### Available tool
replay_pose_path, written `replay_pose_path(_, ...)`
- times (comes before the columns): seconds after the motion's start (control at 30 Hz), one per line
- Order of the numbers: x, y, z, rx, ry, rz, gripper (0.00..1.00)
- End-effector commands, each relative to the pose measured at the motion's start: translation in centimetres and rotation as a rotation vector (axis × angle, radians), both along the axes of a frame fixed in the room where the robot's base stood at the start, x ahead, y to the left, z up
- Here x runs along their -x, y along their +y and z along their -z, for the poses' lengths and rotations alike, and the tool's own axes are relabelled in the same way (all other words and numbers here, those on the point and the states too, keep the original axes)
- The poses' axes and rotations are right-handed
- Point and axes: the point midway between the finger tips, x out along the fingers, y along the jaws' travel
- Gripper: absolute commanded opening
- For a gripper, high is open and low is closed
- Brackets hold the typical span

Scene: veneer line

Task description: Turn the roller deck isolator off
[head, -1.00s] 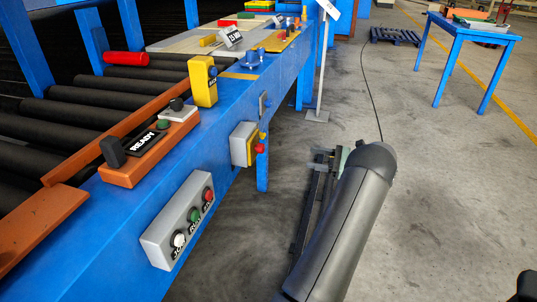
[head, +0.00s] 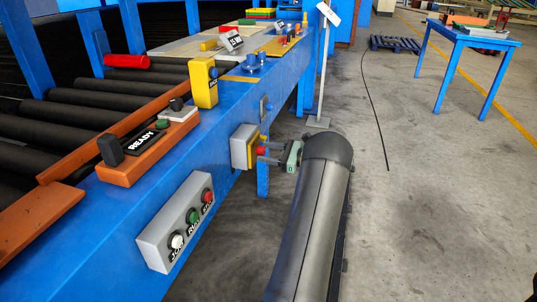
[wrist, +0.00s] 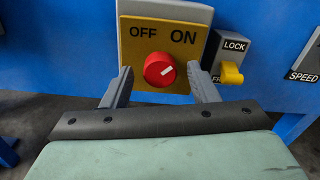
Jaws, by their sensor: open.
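The roller deck isolator is a grey box with a yellow plate (wrist: 184,40) marked OFF on the left and ON on the right. Its red round knob (wrist: 159,69) has a white pointer line slanting up and right, toward ON. In the head view the isolator (head: 239,147) hangs on the side of the blue deck frame. My gripper (wrist: 164,82) is open, with one finger on each side of the red knob and visible gaps to it. In the head view my gripper (head: 267,155) reaches the box from the right and partly covers the knob.
Right of the isolator is a LOCK box with a yellow lever (wrist: 231,73), close to the right finger. A SPEED label (wrist: 304,76) lies further right. A grey JOG/RUN button box (head: 176,222) is on the nearer frame.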

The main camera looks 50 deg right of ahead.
Motion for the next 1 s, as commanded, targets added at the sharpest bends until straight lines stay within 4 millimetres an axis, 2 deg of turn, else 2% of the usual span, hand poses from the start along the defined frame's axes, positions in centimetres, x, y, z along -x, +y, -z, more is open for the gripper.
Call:
replay_pose_path(0.27, -0.15, 0.04, -0.03, 0.000, 0.000, 0.001, 0.54)
replay_pose_path(0.43, -0.14, 0.04, -0.03, 0.001, 0.000, 0.000, 0.10)
replay_pose_path(0.77, -0.10, 0.02, 0.03, 0.026, -0.010, 0.000, 0.09)
replay_pose_path(1.0, -0.03, -0.02, 0.10, 0.138, -0.053, 0.002, 0.09)
